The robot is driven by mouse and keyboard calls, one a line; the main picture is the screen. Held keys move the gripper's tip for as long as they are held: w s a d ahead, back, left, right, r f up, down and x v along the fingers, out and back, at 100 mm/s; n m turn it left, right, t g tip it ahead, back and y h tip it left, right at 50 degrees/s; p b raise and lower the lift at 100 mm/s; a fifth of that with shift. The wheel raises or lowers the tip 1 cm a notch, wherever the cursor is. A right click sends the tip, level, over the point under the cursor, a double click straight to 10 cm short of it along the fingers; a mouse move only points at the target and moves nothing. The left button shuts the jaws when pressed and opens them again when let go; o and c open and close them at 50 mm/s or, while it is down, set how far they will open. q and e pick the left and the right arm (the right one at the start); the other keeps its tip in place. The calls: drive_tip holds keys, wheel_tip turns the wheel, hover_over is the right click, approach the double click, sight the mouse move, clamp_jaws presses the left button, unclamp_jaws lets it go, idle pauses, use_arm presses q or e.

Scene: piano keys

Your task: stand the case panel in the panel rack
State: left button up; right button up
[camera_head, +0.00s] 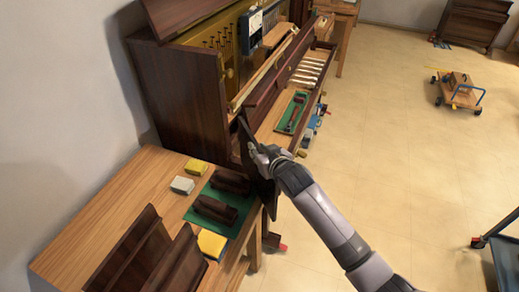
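A dark brown case panel (265,190) stands nearly edge-on to the view, between the open piano and the wooden table. My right gripper (258,156) reaches in from the lower right and appears shut on the upper part of this panel; the fingertips are partly hidden against the dark wood. Two dark upright boards with a gap between them, which look like the panel rack (135,252), stand on the table at the lower left; the frame's bottom edge cuts them off. My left gripper is not in view.
The open piano (180,90) stands behind. A blue cart (506,250) is at right.

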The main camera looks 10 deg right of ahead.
drive_tip(key=shift+o, duration=0.7)
wheel_tip(320, 180, up, 5)
drive_tip(key=b, duration=0.1)
hover_over(277, 189)
drive_tip(key=w, duration=0.1)
drive_tip(key=shift+w+f, duration=0.1)
drive_tip(key=shift+w, duration=0.05)
